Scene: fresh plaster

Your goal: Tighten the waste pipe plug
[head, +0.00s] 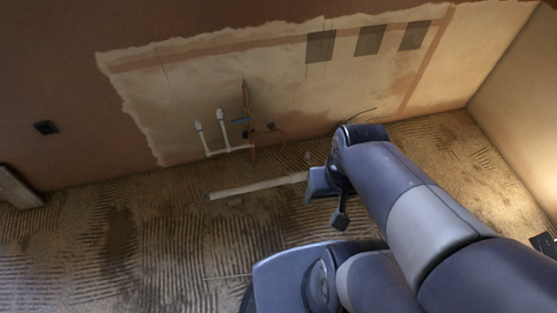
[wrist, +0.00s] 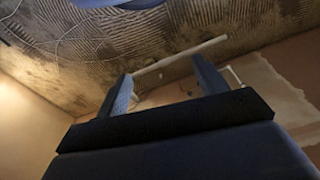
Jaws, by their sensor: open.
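Two white waste pipes rise in front of the far wall in the head view, joined by a low white run (head: 228,150). A pale cap tops the left pipe (head: 199,126) and another tops the right pipe (head: 220,114). I cannot tell which is the plug, or how tight either sits. My gripper (wrist: 161,67) shows two dark fingers spread apart with nothing held between them in the wrist view. In the head view my arm end is to the right of the pipes and well apart from them; its fingers are not clear there.
A loose white pipe (head: 258,187) lies on the ridged floor before the wall; it also shows beyond my fingers in the wrist view (wrist: 180,54). Orange and blue lines (head: 246,100) stand right of the waste pipes. A board (head: 17,188) lies at the far left. The left floor is mostly clear.

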